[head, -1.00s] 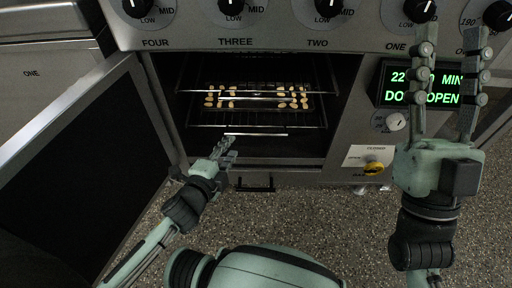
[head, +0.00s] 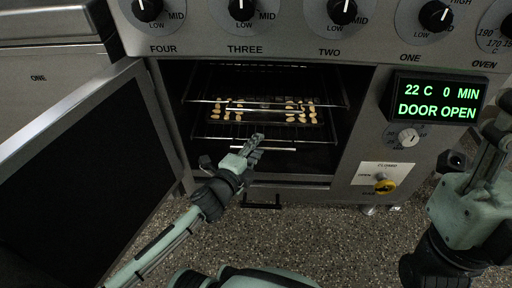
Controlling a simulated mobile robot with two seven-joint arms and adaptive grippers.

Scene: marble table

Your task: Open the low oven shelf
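The oven (head: 350,170) stands with its door (head: 85,150) swung open to the left. Inside, the low shelf is a wire rack (head: 215,138) with a pale front bar (head: 280,149). Above it, a dark tray (head: 265,117) holds several pale food pieces on the upper rack (head: 335,104). My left gripper (head: 257,144) is at the oven mouth, its fingertips overlapping the left part of the low front bar. Contact and finger gap are unclear. My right gripper (head: 499,138) is at the right edge, away from the shelf, partly cut off.
The display (head: 437,98) reads DOOR OPEN. A row of knobs (head: 342,11) runs above the oven. A yellow knob (head: 385,186) and a dark handle (head: 262,202) are low on the front. The speckled floor (head: 330,235) before the oven is clear.

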